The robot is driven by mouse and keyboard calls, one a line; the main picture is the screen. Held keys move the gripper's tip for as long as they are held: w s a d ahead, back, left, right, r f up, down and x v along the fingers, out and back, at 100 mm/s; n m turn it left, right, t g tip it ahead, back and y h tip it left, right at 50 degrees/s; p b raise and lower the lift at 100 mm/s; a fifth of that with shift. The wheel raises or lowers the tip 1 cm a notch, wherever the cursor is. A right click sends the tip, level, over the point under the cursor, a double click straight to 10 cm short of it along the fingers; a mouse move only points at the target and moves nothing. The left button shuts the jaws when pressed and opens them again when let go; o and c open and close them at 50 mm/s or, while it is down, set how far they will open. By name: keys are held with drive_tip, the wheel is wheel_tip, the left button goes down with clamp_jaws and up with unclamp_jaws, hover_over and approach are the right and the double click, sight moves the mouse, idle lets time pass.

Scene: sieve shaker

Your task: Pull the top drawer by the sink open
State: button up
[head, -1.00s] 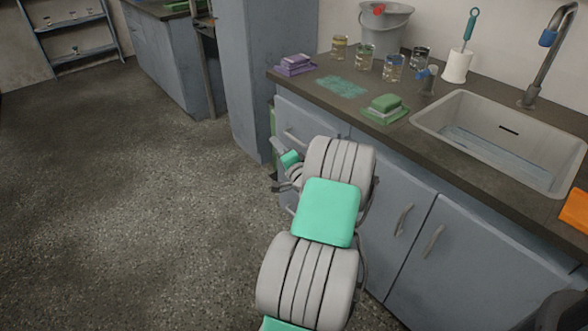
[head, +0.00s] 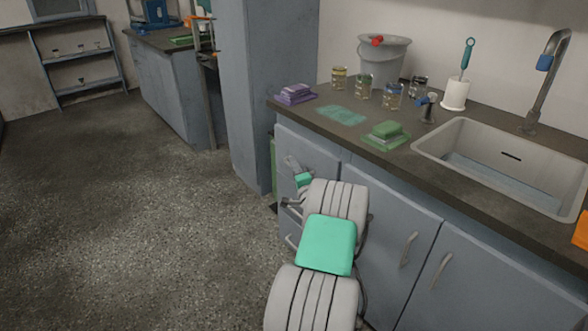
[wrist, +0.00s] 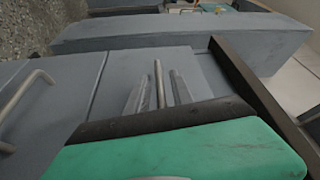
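The top drawer (head: 322,165) is the grey front at the left end of the sink counter, just under the worktop. It looks flush with the cabinet. My gripper (head: 292,163) is at this front in the head view, covering its handle. In the wrist view my gripper (wrist: 160,92) has its two fingers apart, one on each side of a straight metal bar handle (wrist: 159,82). Narrow gaps show between the bar and both fingers, so it is open around the handle. Whether the fingertips touch the drawer front (wrist: 205,70) cannot be told.
Lower handles (head: 290,202) sit beneath, partly behind my arm. Cupboard doors (head: 445,275) stand right, below the sink (head: 500,165). The floor (head: 150,220) at left is clear.

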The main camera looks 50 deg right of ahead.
clamp_jaws()
idle(1.2)
